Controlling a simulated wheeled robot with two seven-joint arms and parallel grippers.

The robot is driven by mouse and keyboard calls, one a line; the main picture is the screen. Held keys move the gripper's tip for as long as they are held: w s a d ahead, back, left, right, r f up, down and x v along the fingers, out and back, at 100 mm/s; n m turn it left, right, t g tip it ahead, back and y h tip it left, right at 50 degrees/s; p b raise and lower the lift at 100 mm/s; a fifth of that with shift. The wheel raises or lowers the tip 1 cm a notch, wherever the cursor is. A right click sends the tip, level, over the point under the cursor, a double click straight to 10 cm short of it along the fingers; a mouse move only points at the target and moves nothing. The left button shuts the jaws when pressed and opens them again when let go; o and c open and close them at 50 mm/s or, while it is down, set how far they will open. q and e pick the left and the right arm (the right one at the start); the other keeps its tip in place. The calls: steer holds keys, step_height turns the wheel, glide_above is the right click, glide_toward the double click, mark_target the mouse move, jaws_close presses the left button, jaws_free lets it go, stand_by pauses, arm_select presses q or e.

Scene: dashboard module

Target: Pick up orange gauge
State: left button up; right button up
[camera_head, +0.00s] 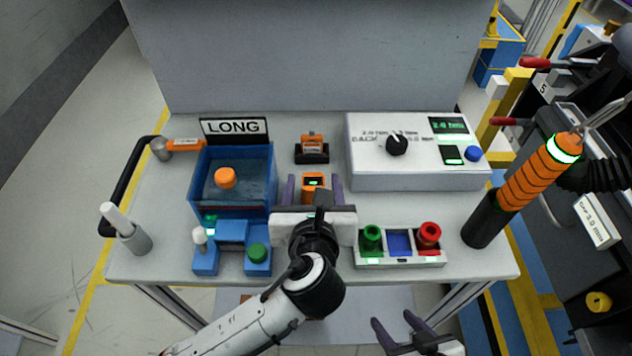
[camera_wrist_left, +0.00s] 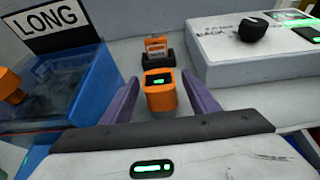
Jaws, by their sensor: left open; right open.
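The orange gauge (camera_head: 313,182), a small block with a dark face and green display, stands on the table near its middle. It also shows in the left wrist view (camera_wrist_left: 159,90). My left gripper (camera_head: 313,186) is open, with its purple fingers on either side of the gauge. In the left wrist view the fingers (camera_wrist_left: 160,96) flank it with a visible gap on each side. The gauge's lower part is partly hidden behind the gripper body in the head view. My right gripper (camera_head: 402,332) is open and empty, low in front of the table's front edge.
A black holder with an orange part (camera_head: 312,149) stands behind the gauge. A blue bin (camera_head: 236,200) marked LONG is to the left, a white control box (camera_head: 418,168) to the right. A tray with green and red pieces (camera_head: 400,262) lies at front right.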

arm_select(q)
steer(key=shift+s, duration=0.1)
steer(key=shift+r, duration=0.1)
steer(key=c, duration=1.2)
